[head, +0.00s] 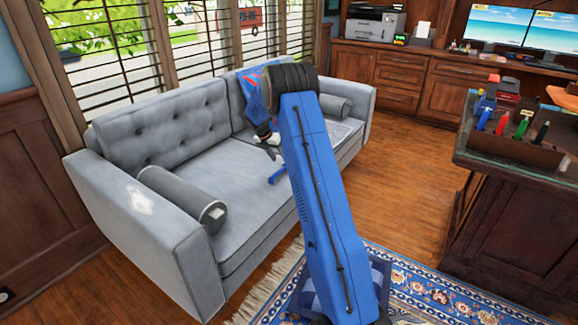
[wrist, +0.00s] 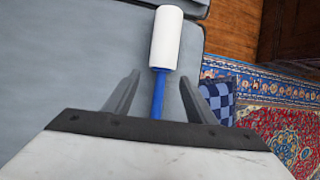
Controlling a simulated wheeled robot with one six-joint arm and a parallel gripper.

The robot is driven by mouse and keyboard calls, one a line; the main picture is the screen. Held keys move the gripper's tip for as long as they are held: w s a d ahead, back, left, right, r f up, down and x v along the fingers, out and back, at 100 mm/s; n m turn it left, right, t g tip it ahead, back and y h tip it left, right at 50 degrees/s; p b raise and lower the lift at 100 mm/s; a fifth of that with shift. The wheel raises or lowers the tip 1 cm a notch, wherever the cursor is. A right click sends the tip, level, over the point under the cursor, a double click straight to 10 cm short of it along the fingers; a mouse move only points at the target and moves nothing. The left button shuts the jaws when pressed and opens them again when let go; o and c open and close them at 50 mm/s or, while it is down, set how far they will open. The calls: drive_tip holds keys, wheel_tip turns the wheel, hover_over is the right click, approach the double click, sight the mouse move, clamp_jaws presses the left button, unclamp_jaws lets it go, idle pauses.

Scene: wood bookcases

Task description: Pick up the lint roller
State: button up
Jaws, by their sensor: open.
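The lint roller, with a white cylinder and a blue handle, lies on the grey sofa seat. In the wrist view its white cylinder (wrist: 166,38) points away from my gripper, and its blue handle runs back between the two fingers. In the head view the blue handle (head: 278,174) shows near the seat's front edge; the rest seems hidden behind my arm. My gripper (wrist: 157,92) is open, with one grey finger on each side of the handle. In the head view my gripper (head: 270,150) is above the seat, partly hidden by my arm. Contact with the handle cannot be told.
The grey sofa (head: 160,130) has a backrest, armrests and bolsters (head: 182,197). A dark desk (head: 510,190) with a pen organizer stands at the right. A patterned rug (head: 440,290) covers the floor in front. Wood floor (head: 400,190) is clear between sofa and desk.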

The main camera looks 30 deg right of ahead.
drive_tip(key=shift+x, duration=2.8)
drive_tip(key=shift+s, duration=0.15)
drive_tip(key=shift+d, duration=0.1)
drive_tip(key=c, duration=0.9)
